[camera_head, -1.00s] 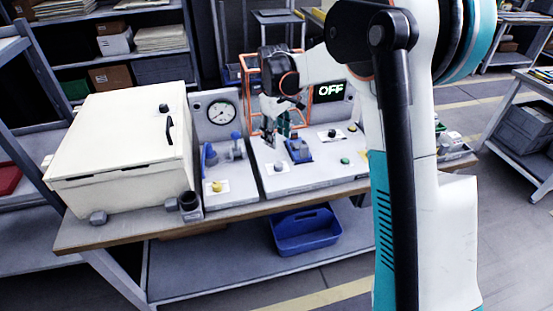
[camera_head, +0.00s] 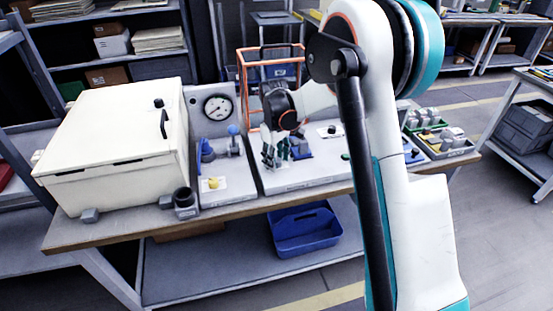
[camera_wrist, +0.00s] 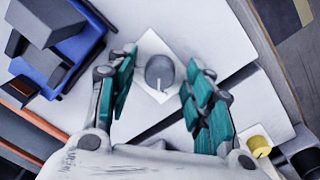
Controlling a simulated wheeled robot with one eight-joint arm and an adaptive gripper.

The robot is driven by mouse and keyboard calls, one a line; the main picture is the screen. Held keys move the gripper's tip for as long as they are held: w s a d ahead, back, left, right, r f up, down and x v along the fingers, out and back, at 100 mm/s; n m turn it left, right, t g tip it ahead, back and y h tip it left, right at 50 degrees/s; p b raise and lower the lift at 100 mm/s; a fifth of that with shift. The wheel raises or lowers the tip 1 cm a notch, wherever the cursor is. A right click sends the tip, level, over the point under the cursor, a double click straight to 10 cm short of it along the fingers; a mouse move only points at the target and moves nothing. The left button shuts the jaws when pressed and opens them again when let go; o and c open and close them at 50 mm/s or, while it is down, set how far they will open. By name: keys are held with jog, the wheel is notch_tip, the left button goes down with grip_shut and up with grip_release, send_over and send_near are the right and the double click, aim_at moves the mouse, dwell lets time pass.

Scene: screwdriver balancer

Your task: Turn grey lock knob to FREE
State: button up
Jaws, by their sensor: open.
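The grey lock knob (camera_wrist: 160,71) sits on a white square plate (camera_wrist: 151,46), turned like a diamond, in the wrist view. A pale line on the knob points toward the bottom of that picture. No label lettering can be read. My gripper (camera_wrist: 158,78) is open, with its green-padded fingers on the left and right of the knob, apart from it. In the head view my gripper (camera_head: 272,160) is low over the light grey panel (camera_head: 300,180). It hides the knob there.
A blue fixture with a grey block (camera_wrist: 52,35) stands close to my left finger in the wrist view. A yellow knob (camera_wrist: 259,145) is at lower right. In the head view, a cream cabinet (camera_head: 105,140) and a gauge (camera_head: 217,107) stand to the left.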

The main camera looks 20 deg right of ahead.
jog(key=c, duration=1.1)
jog(key=shift+m, duration=0.4)
jog(key=m+p, duration=0.1)
jog(key=m, duration=0.2)
jog(key=shift+m, duration=0.3)
jog(key=m+p, duration=0.1)
jog(key=m, duration=0.3)
jog(key=shift+m+g, duration=0.3)
jog(key=m, duration=0.4)
jog(key=shift+w+p, duration=0.1)
jog(key=shift+p, duration=0.25)
jog(key=shift+m, duration=2.5)
